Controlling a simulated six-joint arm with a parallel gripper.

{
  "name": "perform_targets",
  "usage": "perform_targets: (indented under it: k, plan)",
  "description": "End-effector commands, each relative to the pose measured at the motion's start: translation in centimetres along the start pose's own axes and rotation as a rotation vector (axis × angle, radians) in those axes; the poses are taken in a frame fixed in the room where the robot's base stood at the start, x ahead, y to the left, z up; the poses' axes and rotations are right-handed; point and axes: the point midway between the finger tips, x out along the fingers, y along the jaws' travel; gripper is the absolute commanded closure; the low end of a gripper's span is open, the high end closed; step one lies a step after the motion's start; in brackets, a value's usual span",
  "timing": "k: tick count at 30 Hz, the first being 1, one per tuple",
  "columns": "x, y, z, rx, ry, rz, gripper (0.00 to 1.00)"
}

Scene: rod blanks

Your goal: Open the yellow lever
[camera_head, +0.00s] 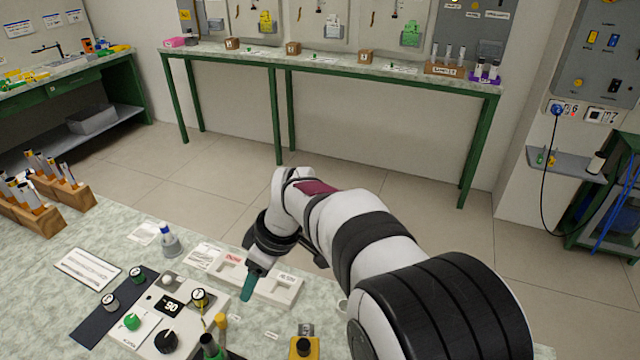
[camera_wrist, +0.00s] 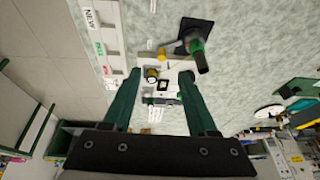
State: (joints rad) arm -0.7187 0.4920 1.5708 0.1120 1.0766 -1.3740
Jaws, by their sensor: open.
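A yellow-ended handle (camera_head: 221,321), which looks like the yellow lever, stands at the right end of the white control box (camera_head: 150,340) on the bench. It seems to be the small yellow piece (camera_wrist: 163,54) beyond my fingertips in the wrist view. Its exact position is too small to tell. A dark green handle (camera_head: 210,346) stands close by it; it shows on a black base (camera_wrist: 200,60) in the wrist view. My gripper (camera_head: 248,286) hangs above the bench, behind and right of the lever, apart from it. Its green fingers (camera_wrist: 158,74) are spread and empty.
The box carries a display reading 90, a green button (camera_head: 132,321) and dark knobs. A white labelled tray (camera_head: 275,283) lies beneath my gripper. A yellow box with a black button (camera_head: 303,346) stands at the front. A blue-topped flask (camera_head: 169,240) stands behind the box.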

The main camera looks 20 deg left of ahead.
Motion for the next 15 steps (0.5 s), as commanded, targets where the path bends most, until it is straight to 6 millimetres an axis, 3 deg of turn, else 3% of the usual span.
perform_targets:
  k: [1, 4, 8, 15]
  plan:
    - [1.8, -0.3, -1.7, -0.095, 0.007, -0.01, 0.42]
    - [3.5, -0.5, -3.3, -0.192, 0.02, -0.016, 0.42]
    - [5.8, -0.6, -3.4, -0.201, 0.019, -0.017, 0.42]
    - [13.0, -0.7, -3.4, -0.198, 0.017, -0.017, 0.42]
